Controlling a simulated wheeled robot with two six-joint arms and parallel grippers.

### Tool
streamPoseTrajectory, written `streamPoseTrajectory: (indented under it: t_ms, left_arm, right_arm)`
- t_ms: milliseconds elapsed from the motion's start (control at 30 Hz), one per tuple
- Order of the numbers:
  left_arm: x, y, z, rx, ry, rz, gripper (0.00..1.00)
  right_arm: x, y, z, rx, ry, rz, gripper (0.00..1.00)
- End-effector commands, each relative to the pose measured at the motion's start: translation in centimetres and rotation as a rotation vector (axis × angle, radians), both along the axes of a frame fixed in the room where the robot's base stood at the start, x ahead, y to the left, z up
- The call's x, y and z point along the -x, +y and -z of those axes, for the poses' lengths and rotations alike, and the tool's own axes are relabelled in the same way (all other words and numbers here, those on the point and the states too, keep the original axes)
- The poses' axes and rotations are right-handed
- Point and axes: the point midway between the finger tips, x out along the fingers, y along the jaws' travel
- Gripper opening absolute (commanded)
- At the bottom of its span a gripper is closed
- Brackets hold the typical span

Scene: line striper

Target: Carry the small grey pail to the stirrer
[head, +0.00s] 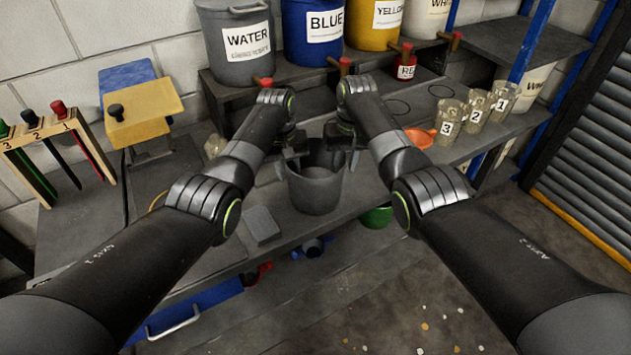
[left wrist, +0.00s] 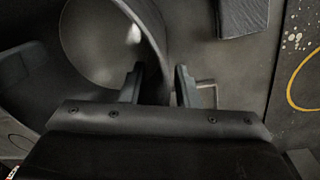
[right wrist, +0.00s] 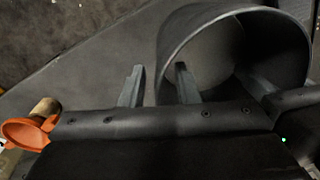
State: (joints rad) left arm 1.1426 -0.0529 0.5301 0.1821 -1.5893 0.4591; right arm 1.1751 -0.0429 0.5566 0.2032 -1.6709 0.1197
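The small grey pail (head: 316,190) stands upright near the front of the bench, between my two grippers. My left gripper (head: 292,160) is at the pail's left rim. In the left wrist view its fingers (left wrist: 160,75) are apart, on either side of the pail's wall (left wrist: 95,40). My right gripper (head: 345,150) is at the right rim. In the right wrist view its fingers (right wrist: 160,75) are also apart, with the wall (right wrist: 205,35) between them. A yellow block with a black knob (head: 145,110) stands at the left; I cannot tell whether it is the stirrer.
A rack with numbered handles (head: 52,140) stands far left. A water bucket (head: 237,45) and paint buckets line the raised back shelf. Numbered clear jugs (head: 475,112) and an orange funnel (head: 420,138) are at the right. A dark flat block (head: 262,226) lies left of the pail.

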Motion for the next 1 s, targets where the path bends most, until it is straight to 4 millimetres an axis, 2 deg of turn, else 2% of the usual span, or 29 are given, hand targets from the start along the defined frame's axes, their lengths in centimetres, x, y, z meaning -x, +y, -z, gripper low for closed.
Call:
streamPoseTrajectory:
  t_ms: [400,633,1000]
  left_arm:
    - [0.01,-0.06,0.60,0.000,0.000,0.000,0.29]
    - [0.01,-0.05,0.59,0.000,0.000,0.000,0.00]
    - [-0.01,0.01,0.57,-0.001,-0.001,-0.001,0.00]
  right_arm:
    - [0.02,0.03,0.62,0.000,0.000,0.000,0.29]
    - [0.01,0.02,0.60,0.000,0.000,0.000,0.00]
    - [0.00,-0.02,0.58,0.002,0.000,0.001,0.00]
